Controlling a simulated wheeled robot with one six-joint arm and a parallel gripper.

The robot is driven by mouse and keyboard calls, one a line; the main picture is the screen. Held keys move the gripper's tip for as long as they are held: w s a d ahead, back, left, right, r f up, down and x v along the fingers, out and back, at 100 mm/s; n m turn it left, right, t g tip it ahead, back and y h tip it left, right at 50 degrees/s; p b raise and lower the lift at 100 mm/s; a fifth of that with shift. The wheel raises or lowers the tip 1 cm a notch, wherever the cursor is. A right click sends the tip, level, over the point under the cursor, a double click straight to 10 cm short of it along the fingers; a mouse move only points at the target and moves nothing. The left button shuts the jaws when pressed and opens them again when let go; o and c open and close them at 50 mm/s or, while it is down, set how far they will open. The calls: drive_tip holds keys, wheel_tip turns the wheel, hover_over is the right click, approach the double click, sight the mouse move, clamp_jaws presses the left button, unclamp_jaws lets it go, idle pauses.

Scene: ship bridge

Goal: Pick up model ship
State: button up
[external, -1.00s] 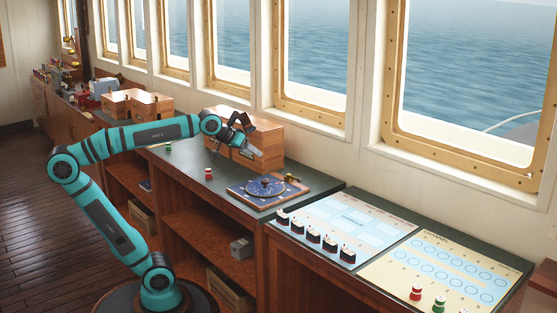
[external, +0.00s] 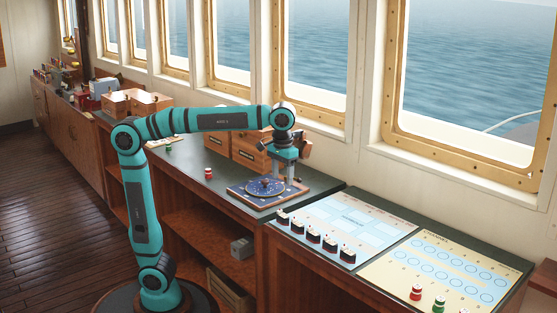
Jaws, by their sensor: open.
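Several small model ships with black hulls and white tops stand in a row along the left edge of a light blue chart; one is the model ship (external: 347,253) at the near end, another the model ship (external: 282,217) at the far end. My gripper (external: 289,185) is open, pointing down over the right part of a blue square board with a round dial (external: 264,187). It is up and to the left of the ship row, apart from it. My gripper covers part of the board's right side, and I cannot tell if anything lies between its fingers.
The light blue chart (external: 350,216) and a cream chart with circles (external: 440,262) cover the near counter. A red piece (external: 416,291) and a green piece (external: 439,304) stand on the cream chart. A wooden box (external: 248,150) stands behind my gripper. A red-and-white piece (external: 208,173) stands left.

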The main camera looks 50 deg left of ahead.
hover_over(284, 215)
drive_tip(key=s, duration=0.1)
wheel_tip(284, 215, down, 11)
drive_tip(key=shift+d+f, duration=0.15)
drive_tip(key=shift+f, duration=0.05)
drive_tip(key=shift+w+f, duration=0.2)
drive_tip(key=shift+f, duration=1.2)
drive_tip(key=shift+w+f, duration=0.15)
drive_tip(key=shift+f, duration=1.2)
drive_tip(key=shift+c, duration=0.2)
drive_tip(key=c, duration=0.6)
